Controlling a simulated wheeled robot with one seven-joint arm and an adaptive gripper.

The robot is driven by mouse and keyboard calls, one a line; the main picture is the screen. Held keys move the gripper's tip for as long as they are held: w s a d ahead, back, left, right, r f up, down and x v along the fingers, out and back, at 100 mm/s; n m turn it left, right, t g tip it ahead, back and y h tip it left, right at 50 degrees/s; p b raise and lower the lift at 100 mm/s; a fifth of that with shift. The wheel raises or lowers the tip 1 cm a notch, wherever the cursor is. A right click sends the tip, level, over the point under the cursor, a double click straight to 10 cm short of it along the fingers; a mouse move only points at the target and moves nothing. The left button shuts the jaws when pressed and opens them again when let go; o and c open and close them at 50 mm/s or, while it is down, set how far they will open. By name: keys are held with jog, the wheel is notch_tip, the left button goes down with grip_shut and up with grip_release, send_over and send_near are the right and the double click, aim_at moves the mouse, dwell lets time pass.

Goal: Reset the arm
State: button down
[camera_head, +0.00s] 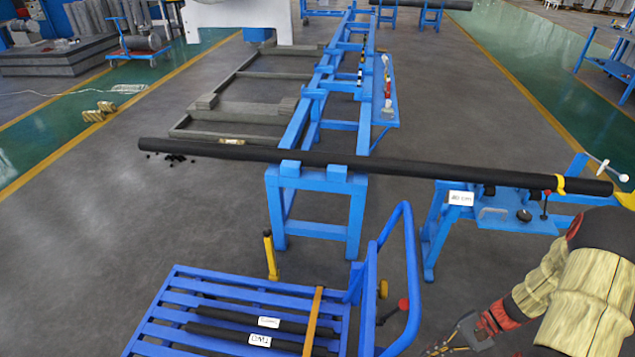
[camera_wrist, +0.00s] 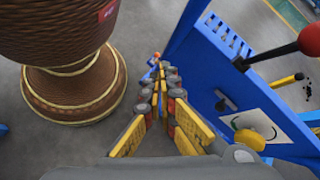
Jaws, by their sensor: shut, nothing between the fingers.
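My gripper (camera_head: 458,340) is at the bottom right of the head view, with my arm in its cream sleeve coming in from the right edge. It is low, to the right of the blue cart's upright handle frame (camera_head: 411,255). In the wrist view my gripper (camera_wrist: 163,72) points away from the camera, its yellow and grey fingers drawn together at the tips. The fingers are shut with nothing between them. Part of the gripper is cut off by the lower edge of the head view.
A long black tube (camera_head: 330,162) lies across a blue stand (camera_head: 318,183) and a second blue stand (camera_head: 437,225). The blue cart (camera_head: 165,315) holds dark bars. A blue panel (camera_wrist: 232,90) with a red-headed lever (camera_wrist: 290,52) and yellow knob (camera_wrist: 249,139) stands close right of the fingers.

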notch_tip(320, 180, up, 21)
jog(key=s+a+n+t+h, duration=0.1)
jog(key=s+a+n+h, duration=0.15)
jog(key=n+h, duration=0.4)
jog(key=s+a+r+n+t+h, duration=0.2)
jog(key=a+r, duration=0.3)
jog(key=r, duration=0.3)
jog(key=s+a+r+n+t+h, duration=0.1)
jog(key=a+r+t, duration=0.3)
jog(key=r, duration=0.5)
jog(key=shift+s+a+n+t+h, duration=0.35)
jog(key=shift+s+a+n, duration=0.15)
jog(key=shift+a, duration=0.1)
jog(key=shift+r, duration=0.1)
